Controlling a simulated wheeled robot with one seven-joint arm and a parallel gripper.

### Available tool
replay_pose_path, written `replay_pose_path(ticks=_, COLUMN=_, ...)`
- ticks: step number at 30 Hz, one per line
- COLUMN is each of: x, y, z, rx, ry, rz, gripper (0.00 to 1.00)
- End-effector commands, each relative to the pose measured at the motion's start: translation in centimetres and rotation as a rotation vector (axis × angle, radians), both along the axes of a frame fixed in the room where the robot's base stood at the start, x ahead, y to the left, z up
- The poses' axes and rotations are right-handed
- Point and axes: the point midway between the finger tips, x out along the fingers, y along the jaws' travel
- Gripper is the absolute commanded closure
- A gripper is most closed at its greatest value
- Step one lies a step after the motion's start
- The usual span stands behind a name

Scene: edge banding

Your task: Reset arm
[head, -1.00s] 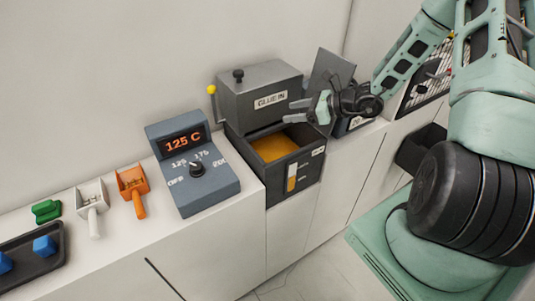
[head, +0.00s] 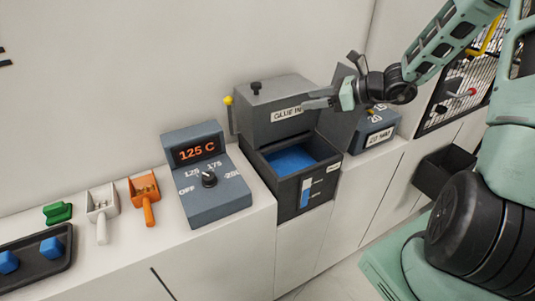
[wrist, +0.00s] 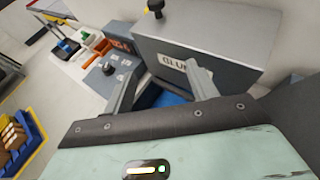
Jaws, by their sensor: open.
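My gripper (head: 318,99) is open and empty, held up in front of the grey glue machine (head: 265,105). It overlaps the right end of the "GLUE IN" label in the head view. In the wrist view the two fingers (wrist: 162,85) are spread apart, with the machine's front and a strip of blue behind them. The dark glue drawer (head: 312,180) stands open below, with a blue fill (head: 291,159). No contact between my gripper and the machine can be made out.
A control box (head: 206,178) shows 125 C at the left. Beside it are an orange scoop (head: 144,190), a white scoop (head: 102,205), a green piece (head: 58,212) and a dark tray (head: 66,262) with blue blocks. A blue-grey box (head: 375,125) stands right of the machine.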

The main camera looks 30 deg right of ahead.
Motion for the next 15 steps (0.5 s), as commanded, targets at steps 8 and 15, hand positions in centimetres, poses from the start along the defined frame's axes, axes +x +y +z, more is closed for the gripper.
replay_pose_path(ticks=8, x=-0.2, y=1.2, z=-0.2, rx=-0.021, ry=-0.003, rz=0.041, gripper=0.42)
replay_pose_path(ticks=15, x=-5.1, y=14.0, z=-1.8, rx=-0.303, ry=-0.085, rz=0.575, gripper=0.42)
